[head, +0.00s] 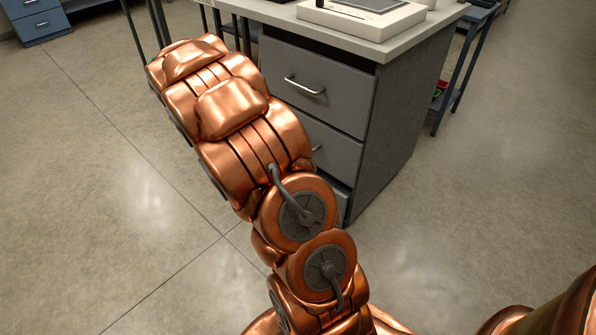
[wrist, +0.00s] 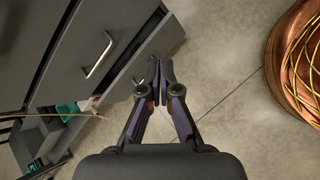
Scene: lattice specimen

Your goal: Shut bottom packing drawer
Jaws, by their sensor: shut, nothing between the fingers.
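The grey drawer cabinet (head: 385,130) stands ahead with its drawer fronts toward me. Its top drawer (head: 330,75) and middle drawer (head: 340,150) look flush in the head view. The bottom drawer (head: 342,196) is mostly hidden behind my arm there. In the wrist view the bottom drawer front (wrist: 168,40) is at the upper middle, with a dark gap between it and the drawer above, so it looks partly open. My gripper (wrist: 160,70) is shut and empty, with its fingertips close to that drawer front. I cannot tell whether they touch it. The head view hides the gripper behind my arm.
The middle drawer's bar handle (wrist: 98,54) shows left of the gripper in the wrist view. A white-grey countertop (head: 420,45) overhangs the cabinet and carries a flat white device (head: 365,18). Blue-framed tables (head: 462,80) stand behind. The floor at left and right is clear.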

